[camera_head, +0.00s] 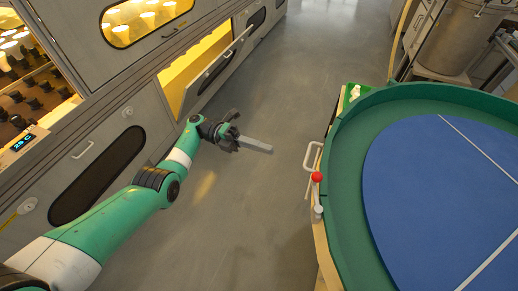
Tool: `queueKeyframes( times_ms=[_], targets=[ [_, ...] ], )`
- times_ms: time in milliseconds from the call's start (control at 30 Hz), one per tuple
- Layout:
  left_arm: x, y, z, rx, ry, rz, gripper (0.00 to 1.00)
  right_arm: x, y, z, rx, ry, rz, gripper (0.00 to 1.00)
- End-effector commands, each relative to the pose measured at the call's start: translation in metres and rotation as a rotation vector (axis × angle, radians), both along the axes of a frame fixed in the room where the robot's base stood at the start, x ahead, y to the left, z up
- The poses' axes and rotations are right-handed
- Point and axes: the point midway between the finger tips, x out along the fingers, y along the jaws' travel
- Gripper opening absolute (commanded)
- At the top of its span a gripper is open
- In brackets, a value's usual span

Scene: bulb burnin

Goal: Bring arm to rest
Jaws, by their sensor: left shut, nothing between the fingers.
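My left arm (110,215), green with pale and dark bands, reaches in from the lower left. My left gripper (266,149) is shut and empty, with its long grey fingers together and pointing right. It hangs over the bare floor between the cabinets and the round table, apart from both. My right gripper is not in view.
A grey oven cabinet (165,65) lines the left; its lower drawer-like door (218,72) stands open with a yellow glow inside. At right is a green-rimmed blue table (430,185) with a red-knobbed lever (317,178). The grey floor (285,85) between is clear.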

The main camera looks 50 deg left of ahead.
Motion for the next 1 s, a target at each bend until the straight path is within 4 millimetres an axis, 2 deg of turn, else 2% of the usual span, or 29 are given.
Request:
queueKeyframes(
  times_ms=[33, 200, 800, 867, 933, 967, 1000],
  targets=[
    [0.001, 0.006, -0.005, 0.001, 0.001, 0.002, 0.00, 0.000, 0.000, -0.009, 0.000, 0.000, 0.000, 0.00],
    [0.000, 0.013, -0.003, -0.001, 0.000, 0.001, 0.00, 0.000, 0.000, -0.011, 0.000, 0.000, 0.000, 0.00],
    [0.000, 0.012, 0.000, -0.001, 0.000, -0.002, 0.00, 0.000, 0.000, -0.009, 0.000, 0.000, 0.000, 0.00],
    [0.003, 0.005, 0.006, -0.001, 0.000, -0.018, 0.00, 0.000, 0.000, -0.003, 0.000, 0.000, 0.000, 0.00],
    [0.008, -0.016, 0.021, -0.002, 0.001, -0.064, 0.00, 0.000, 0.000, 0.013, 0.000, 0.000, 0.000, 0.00],
    [0.011, -0.030, 0.030, -0.003, 0.002, -0.093, 0.00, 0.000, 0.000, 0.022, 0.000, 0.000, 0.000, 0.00],
    [0.015, -0.052, 0.045, 0.004, -0.006, -0.140, 0.00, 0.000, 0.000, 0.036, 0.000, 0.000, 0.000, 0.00]
  ],
)
